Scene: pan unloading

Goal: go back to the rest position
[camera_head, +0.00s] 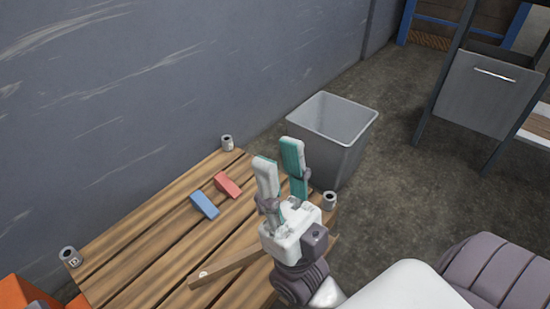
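My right gripper (278,160) is upright over the right end of the slatted wooden table (150,255). Its two teal-padded fingers are apart, with nothing between them. A blue block (205,205) and a red block (228,186) lie close together on the table, left of the gripper and apart from it. My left gripper is not in view.
A grey open bin (345,125) stands on the floor behind the table's right end. Small grey cylinders stand at table corners, one at the back (227,143). A wooden bar (225,268) crosses the front. A wall closes the left; a grey cabinet (487,90) stands far right.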

